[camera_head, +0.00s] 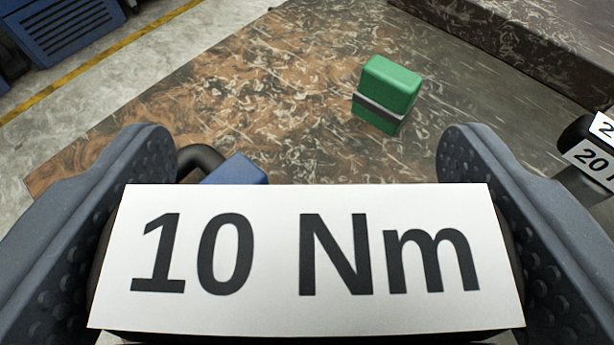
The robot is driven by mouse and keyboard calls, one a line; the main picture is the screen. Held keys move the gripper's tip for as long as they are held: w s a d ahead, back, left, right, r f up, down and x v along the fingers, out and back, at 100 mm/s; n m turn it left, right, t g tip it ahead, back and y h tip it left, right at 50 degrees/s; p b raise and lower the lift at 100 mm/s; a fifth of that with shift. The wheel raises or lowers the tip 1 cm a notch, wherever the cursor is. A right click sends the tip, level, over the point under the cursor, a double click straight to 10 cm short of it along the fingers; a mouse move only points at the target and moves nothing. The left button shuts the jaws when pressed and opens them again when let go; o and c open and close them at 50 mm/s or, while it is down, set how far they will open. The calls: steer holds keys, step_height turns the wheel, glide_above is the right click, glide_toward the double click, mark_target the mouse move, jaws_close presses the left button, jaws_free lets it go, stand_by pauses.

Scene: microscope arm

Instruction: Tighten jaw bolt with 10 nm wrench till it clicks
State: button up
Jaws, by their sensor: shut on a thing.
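My gripper (305,190) fills the lower part of the head camera view, with one dark grey textured finger on each side. It is shut on the 10 Nm wrench (307,258), whose white label reading "10 Nm" faces the camera. The jaw bolt cannot be made out in this view.
A green block with a dark band (386,93) stands on the brown mottled surface (270,75). A blue piece (236,170) and a dark curved part (200,158) show behind the label. Another labelled tool (592,150), reading "20", is at the right edge.

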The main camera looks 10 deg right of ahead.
steer(key=shift+f, duration=0.55)
steer(key=shift+m+h+p, duration=0.45)
steer(key=shift+m+h, duration=0.05)
steer(key=shift+d+m+g+h+p, duration=0.15)
steer(key=shift+m+g+h+p, duration=0.25)
steer(key=shift+m+h+p, duration=0.7)
steer(key=shift+d+m+g+h+p, duration=0.1)
steer(key=shift+m+g+h+p, duration=0.4)
steer(key=shift+p, duration=1.05)
steer(key=shift+r+h+p, duration=0.2)
steer(key=shift+h+p, duration=0.1)
steer(key=shift+p, duration=0.7)
steer(key=shift+f+m+g+h+p, duration=0.1)
steer(key=shift+m+g+h+p, duration=0.3)
steer(key=shift+p, duration=0.85)
steer(key=shift+m+h+p, duration=0.3)
steer(key=shift+m+p, duration=0.1)
steer(key=shift+p, duration=0.7)
steer(key=shift+s+m+g+h+p, duration=0.1)
steer(key=shift+m+g+h+p, duration=0.35)
steer(key=shift+p, duration=1.5)
steer(key=shift+m+g+p, duration=0.25)
steer(key=shift+m+p, duration=0.1)
steer(key=shift+p, duration=0.85)
steer(key=shift+f+m+g+h+p, duration=0.15)
steer(key=shift+m+g+h+p, duration=0.2)
steer(key=shift+p, duration=0.5)
